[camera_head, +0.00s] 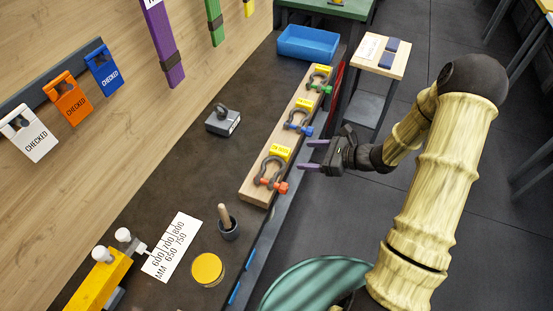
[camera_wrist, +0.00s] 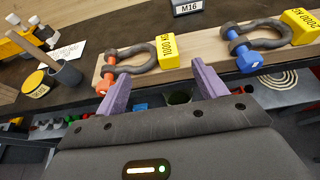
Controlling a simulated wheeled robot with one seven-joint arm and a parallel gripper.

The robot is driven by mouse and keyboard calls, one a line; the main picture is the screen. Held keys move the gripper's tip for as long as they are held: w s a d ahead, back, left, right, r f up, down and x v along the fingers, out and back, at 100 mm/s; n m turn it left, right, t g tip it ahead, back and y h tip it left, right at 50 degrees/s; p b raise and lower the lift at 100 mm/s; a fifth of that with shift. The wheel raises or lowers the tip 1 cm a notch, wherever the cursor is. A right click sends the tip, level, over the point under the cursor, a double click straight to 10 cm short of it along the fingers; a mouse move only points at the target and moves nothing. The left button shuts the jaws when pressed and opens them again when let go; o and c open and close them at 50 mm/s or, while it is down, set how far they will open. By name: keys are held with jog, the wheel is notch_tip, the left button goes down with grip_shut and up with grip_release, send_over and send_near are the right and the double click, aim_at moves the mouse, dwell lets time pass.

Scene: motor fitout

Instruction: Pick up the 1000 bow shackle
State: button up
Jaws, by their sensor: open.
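The 1000 bow shackle, a dark grey bow with an orange pin (camera_head: 268,175), lies at the near end of a wooden board (camera_head: 253,187). Its yellow tag (camera_head: 281,152) reads 1000 KG in the wrist view, where the shackle's bow (camera_wrist: 137,57) and orange pin show ahead of my fingers. My gripper (camera_head: 313,155) is open and empty, with purple fingers, just right of the board and apart from the shackle. In the wrist view my fingers (camera_wrist: 160,76) point toward the board, with the tag between and beyond their tips.
A blue-pinned shackle (camera_head: 298,122) tagged 2000 and a green-pinned one (camera_head: 318,82) lie farther along the board. The bench (camera_head: 190,180) also holds a grey block (camera_head: 222,121), a cup with a wooden handle (camera_head: 228,228) and a yellow round tin (camera_head: 208,269).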

aim_at(282, 152)
jog(key=shift+x, duration=1.75)
jog(key=p+x, duration=0.1)
jog(key=x, duration=0.1)
jog(key=p+x, duration=0.1)
jog(key=x, duration=0.2)
jog(key=shift+w+r, duration=0.15)
jog(key=shift+w, duration=0.2)
jog(key=shift+c, duration=0.2)
jog(key=c, duration=1.4)
